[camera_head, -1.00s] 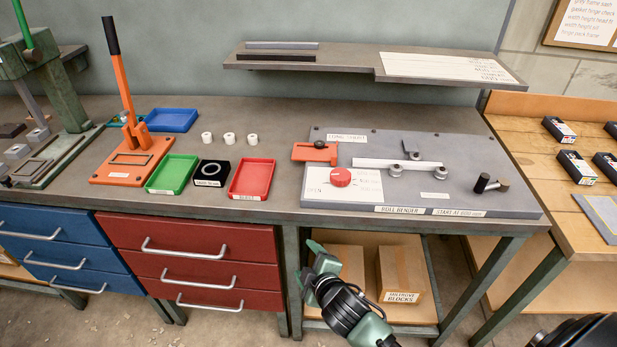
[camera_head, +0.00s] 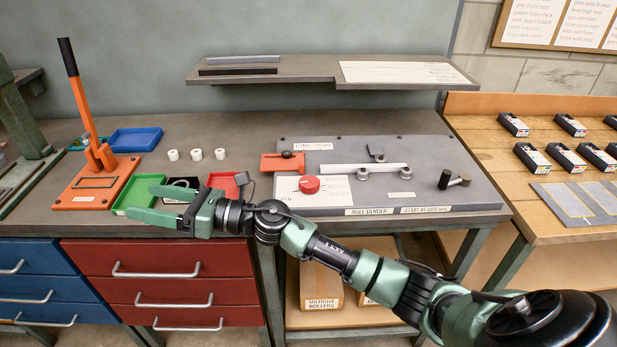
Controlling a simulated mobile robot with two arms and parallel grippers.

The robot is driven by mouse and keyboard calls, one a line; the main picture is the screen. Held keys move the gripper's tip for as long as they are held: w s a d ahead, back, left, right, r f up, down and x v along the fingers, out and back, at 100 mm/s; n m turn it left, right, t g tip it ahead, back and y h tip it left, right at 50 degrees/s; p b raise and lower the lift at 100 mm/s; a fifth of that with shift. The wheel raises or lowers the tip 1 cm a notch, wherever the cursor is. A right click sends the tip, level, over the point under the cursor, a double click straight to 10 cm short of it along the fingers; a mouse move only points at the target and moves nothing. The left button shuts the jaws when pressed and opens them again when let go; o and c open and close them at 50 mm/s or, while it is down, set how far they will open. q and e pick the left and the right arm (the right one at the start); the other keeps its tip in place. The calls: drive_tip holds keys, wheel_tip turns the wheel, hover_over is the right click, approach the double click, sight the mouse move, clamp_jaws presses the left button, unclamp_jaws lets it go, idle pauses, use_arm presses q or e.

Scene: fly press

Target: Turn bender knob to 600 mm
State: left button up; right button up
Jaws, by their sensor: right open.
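The red bender knob (camera_head: 309,185) sits on a white dial plate (camera_head: 338,192) at the left front of the grey roll bender board (camera_head: 430,160). The dial markings are too small to read. My right gripper (camera_head: 140,203) is open and empty, pointing left over the bench's front edge by the green tray. It is well to the left of the knob and apart from it. Its arm crosses in front of the bench from the lower right. My left gripper is not in view.
An orange slider block (camera_head: 275,163) lies behind the knob, and a pale bar (camera_head: 364,168) lies by the rollers. A green tray (camera_head: 128,197), a partly hidden red tray (camera_head: 222,182) and an orange lever press (camera_head: 97,185) stand to the left. A shelf (camera_head: 310,77) overhangs the back.

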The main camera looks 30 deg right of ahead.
drive_tip(key=f+n+g, duration=0.1)
drive_tip(key=n+g, duration=0.3)
drive_tip(key=n, duration=0.3)
drive_tip(key=n+g+h, duration=0.8)
drive_tip(key=n+h, duration=0.5)
drive_tip(key=h, duration=0.3)
hover_over(309, 182)
drive_tip(key=shift+w+a, duration=0.1)
drive_tip(key=shift+a, duration=0.05)
drive_tip(key=shift+d, duration=0.3)
wheel_tip(309, 182, down, 8)
drive_tip(key=shift+r+p, duration=0.2)
drive_tip(key=shift+p, duration=0.45)
drive_tip(key=c, duration=1.4)
